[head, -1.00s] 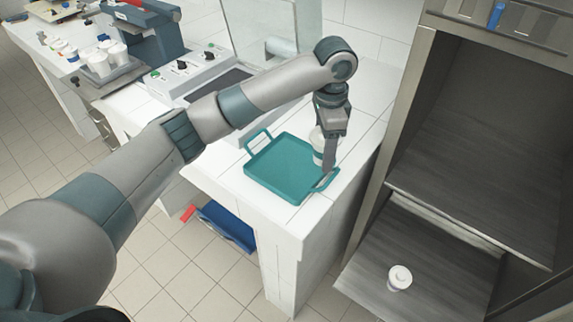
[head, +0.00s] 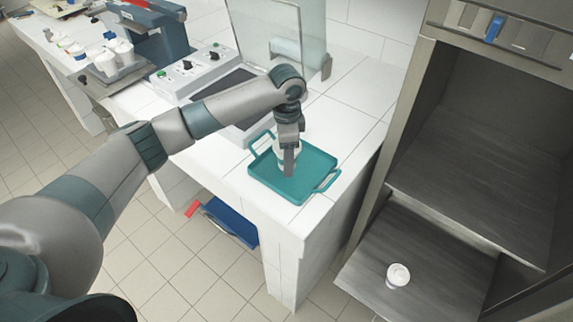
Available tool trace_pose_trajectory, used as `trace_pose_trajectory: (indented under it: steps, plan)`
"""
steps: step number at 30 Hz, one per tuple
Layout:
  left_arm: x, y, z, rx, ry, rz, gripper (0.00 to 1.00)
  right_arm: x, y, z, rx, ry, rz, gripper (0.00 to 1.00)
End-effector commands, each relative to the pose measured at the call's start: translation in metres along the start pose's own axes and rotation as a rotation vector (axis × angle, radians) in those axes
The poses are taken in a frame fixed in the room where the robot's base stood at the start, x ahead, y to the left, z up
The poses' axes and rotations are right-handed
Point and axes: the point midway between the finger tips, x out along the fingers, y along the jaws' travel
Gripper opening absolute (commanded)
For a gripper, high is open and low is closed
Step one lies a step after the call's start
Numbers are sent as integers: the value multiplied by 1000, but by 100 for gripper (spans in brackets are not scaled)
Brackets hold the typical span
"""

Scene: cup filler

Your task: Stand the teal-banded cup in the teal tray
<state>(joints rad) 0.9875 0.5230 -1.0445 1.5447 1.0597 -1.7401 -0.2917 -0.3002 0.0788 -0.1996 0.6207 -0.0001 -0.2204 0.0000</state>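The teal tray (head: 312,187) lies on the white tiled counter, with a raised handle at each of two opposite ends. My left gripper (head: 288,168) points down over the left-middle part of the tray. It is shut on a white cup (head: 279,151), which is mostly hidden behind the fingers. The cup looks upright. Its band is hard to make out, and I cannot tell whether its base touches the tray floor. My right gripper is not in view.
A glass panel (head: 290,40) and a control box with knobs (head: 190,68) stand behind the tray. A steel cabinet is at right; another white cup (head: 398,274) stands on its lower shelf (head: 430,262). Several white cups (head: 112,58) stand at the far left.

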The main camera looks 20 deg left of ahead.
Motion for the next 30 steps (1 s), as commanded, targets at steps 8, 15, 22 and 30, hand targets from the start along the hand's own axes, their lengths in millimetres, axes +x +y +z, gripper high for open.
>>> trace_pose_trajectory:
  steps: [8,15,22,30]
  plan:
    - [14,1,0,-2,-2,2,31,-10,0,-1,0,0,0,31]
    - [38,0,0,0,-1,0,31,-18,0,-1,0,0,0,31]
    - [40,0,0,0,0,-1,31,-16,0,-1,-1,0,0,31]
    - [42,0,0,0,0,-1,76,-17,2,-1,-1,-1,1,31]
